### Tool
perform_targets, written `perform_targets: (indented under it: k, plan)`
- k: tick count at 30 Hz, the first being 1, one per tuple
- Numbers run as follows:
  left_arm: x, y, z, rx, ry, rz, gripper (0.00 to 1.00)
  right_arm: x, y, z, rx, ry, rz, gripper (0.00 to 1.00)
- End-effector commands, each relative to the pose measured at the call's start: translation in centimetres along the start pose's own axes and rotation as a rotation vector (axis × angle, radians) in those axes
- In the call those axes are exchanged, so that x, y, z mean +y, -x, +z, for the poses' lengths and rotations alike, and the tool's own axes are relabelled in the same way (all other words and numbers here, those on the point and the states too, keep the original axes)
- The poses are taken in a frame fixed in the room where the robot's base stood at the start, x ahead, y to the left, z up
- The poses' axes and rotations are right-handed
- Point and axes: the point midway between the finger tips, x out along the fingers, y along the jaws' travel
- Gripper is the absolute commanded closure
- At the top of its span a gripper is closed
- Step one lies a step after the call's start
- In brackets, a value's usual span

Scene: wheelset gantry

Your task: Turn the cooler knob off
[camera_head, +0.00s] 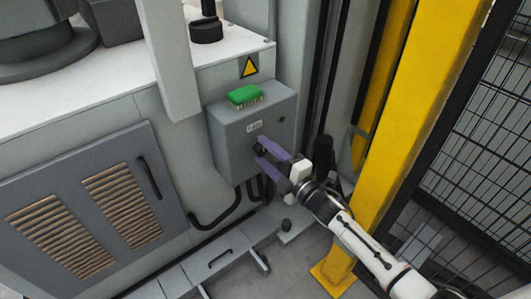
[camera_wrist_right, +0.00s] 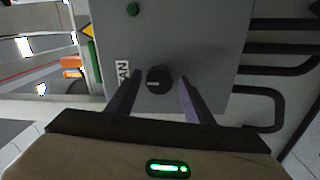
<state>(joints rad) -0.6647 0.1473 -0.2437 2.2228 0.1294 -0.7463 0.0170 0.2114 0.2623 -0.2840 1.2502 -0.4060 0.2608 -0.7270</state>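The cooler knob is a small round black knob (camera_wrist_right: 159,80) on the front of a grey control box (camera_wrist_right: 205,35), beside a white label. In the head view the control box (camera_head: 225,142) is mounted on the machine's side, and the knob (camera_head: 258,149) shows as a dark spot by my fingertips. My right gripper (camera_head: 262,152) has purple fingers and is open at the box front. In the right wrist view its fingers (camera_wrist_right: 159,80) stand apart on either side of the knob, with gaps visible on both sides. My left gripper is not in view.
A green brush-like block (camera_head: 243,95) sits on top of the box. Black cables (camera_head: 222,213) hang below the box. A vented panel (camera_head: 95,205) is at left.

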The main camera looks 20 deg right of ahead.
Motion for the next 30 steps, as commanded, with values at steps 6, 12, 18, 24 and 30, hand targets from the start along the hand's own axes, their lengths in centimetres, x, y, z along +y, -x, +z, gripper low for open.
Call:
perform_targets:
  k: [6,12,18,24,30]
  plan:
    - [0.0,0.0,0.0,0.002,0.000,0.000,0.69,0.0,0.0,0.0,0.000,-0.002,0.001,0.49]
    - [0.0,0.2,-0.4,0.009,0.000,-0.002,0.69,0.1,0.7,0.0,-0.001,-0.003,-0.001,0.49]
    - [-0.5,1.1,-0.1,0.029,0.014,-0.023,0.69,0.1,4.3,0.0,-0.001,-0.002,-0.003,0.49]
    - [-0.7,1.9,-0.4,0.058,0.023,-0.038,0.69,0.1,8.1,0.0,-0.001,-0.002,-0.002,0.49]
    - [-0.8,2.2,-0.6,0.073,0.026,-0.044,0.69,0.1,10.1,0.0,-0.001,-0.002,0.000,0.49]
